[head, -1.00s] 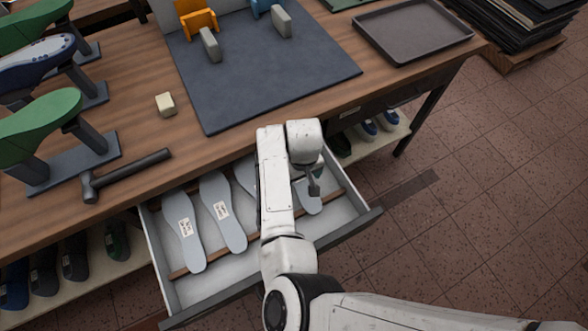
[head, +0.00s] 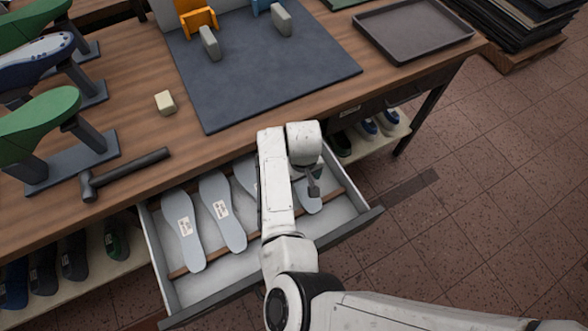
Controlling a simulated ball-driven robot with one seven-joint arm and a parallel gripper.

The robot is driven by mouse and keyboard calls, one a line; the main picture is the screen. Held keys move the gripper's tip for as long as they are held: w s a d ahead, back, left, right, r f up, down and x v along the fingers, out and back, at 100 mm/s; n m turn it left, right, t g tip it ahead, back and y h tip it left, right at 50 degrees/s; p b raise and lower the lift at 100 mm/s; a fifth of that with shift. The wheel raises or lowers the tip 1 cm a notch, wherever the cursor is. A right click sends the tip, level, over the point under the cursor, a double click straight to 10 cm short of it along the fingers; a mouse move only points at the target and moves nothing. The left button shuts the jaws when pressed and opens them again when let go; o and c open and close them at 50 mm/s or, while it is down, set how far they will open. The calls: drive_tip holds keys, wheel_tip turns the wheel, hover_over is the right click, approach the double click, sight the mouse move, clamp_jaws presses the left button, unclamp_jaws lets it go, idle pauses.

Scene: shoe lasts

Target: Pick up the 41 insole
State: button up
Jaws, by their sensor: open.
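An open drawer (head: 360,222) under the workbench holds several grey insoles lying side by side. One insole (head: 183,230) lies at the left and a second insole (head: 222,211) beside it, each with a small white label whose print is too small to read. A third insole (head: 243,172) is mostly hidden behind my arm. An insole at the right (head: 308,200) shows partly below my gripper (head: 314,193). I cannot tell which one is the 41. My gripper points down over the right insole, open; whether it touches it is unclear.
The drawer's walls and wooden cross strips (head: 327,201) surround the insoles. On the bench are a hammer (head: 125,174), a beige block (head: 165,103), a dark mat (head: 260,75), green shoe lasts (head: 40,125) and a grey tray (head: 413,30).

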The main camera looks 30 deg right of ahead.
drive_tip(key=shift+c, duration=0.3)
drive_tip(key=c, duration=1.1)
drive_tip(key=shift+r, duration=0.15)
